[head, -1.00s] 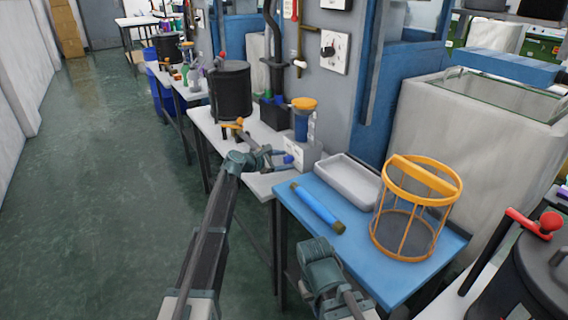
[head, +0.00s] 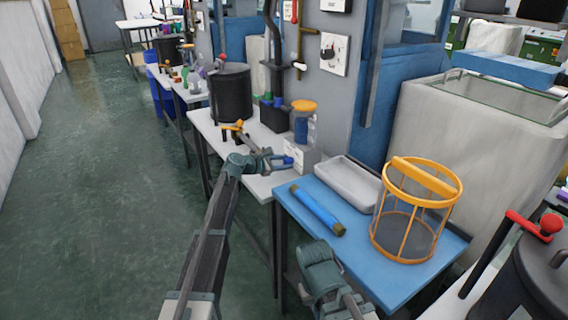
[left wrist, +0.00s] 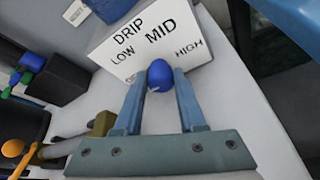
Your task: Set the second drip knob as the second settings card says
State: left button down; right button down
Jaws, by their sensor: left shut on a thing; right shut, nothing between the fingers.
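The drip box (left wrist: 150,40) is a white box with the words DRIP, LOW, MID and HIGH on its face. A further word at lower left is partly covered. Its blue knob (left wrist: 159,76) sits between the two fingers of my left gripper (left wrist: 160,90), which is shut on it. In the head view the same box (head: 298,153) stands on the white bench, with my left gripper (head: 282,161) at its front. The knob's setting cannot be told. My right gripper (head: 320,268) is low, by the blue table's left edge, and empty; its fingertips are not clear. No settings card is readable.
The blue table (head: 360,262) at right holds a grey tray (head: 347,184), a blue tube (head: 318,209) and an orange cage (head: 416,205). On the white bench (head: 212,130) stand a black pot (head: 231,92) and an orange-lidded jar (head: 303,122). The green floor (head: 90,200) at left is clear.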

pick_arm(q)
jog(key=shift+s+f, duration=0.1)
jog(key=m+t+b, duration=0.1)
jog(key=m, duration=0.1)
jog(key=shift+s+d+f+m+t+b, duration=0.1)
jog(key=shift+f+m+t+b, duration=0.05)
jog(key=shift+m+t+b, duration=0.25)
jog(key=shift+m+t+y+b, duration=0.3)
jog(key=shift+m+t+b, duration=0.25)
jog(key=shift+m, duration=0.65)
jog(key=c, duration=0.5)
grip_release()
jog(key=p+v, duration=0.2)
jog(key=v, duration=1.1)
jog(key=shift+s+a, duration=0.2)
jog(key=shift+s, duration=0.15)
